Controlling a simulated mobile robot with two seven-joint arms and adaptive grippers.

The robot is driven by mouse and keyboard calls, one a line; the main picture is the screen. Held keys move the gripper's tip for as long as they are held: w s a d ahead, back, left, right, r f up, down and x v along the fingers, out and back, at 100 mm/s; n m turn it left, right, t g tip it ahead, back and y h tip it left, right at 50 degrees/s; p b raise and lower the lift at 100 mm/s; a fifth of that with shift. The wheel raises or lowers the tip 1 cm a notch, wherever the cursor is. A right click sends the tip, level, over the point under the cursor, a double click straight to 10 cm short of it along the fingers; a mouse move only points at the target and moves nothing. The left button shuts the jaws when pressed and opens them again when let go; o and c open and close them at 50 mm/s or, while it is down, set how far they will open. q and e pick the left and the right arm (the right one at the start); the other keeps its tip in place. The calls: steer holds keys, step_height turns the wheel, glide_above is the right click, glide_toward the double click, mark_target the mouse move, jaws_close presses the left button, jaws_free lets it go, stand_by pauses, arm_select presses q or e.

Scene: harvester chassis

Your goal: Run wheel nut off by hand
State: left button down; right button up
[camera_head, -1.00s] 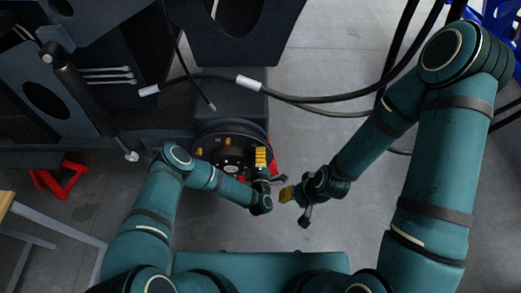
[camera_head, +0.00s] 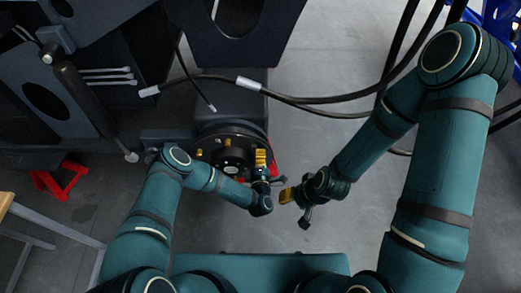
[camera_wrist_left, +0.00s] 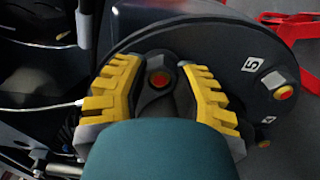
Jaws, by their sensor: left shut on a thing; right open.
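The wheel hub (camera_head: 228,145) is a dark round disc in the middle of the head view. In the left wrist view the same disc (camera_wrist_left: 225,50) fills the upper middle and carries a "5" label. My left gripper (camera_head: 261,158) is at the disc's right side. Its yellow fingers (camera_wrist_left: 158,88) are shut on a dark wheel nut (camera_wrist_left: 158,72) with a red centre. The sleeve of my wrist hides the lower part of this grip. Another nut (camera_wrist_left: 276,85) sits on the disc at right. My right gripper (camera_head: 287,195) is open and empty, right of the disc and apart from it.
A black hose (camera_head: 310,100) with white bands crosses above the hub. Dark chassis panels (camera_head: 60,100) fill the upper left. A red stand (camera_head: 60,180) is at left, beside a table edge (camera_head: 50,222).

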arm_select(q)
steer(key=n, duration=1.2)
steer(key=shift+s, duration=0.15)
steer(key=shift+s, duration=0.1)
steer(key=c, duration=1.3)
jaws_free()
jaws_close()
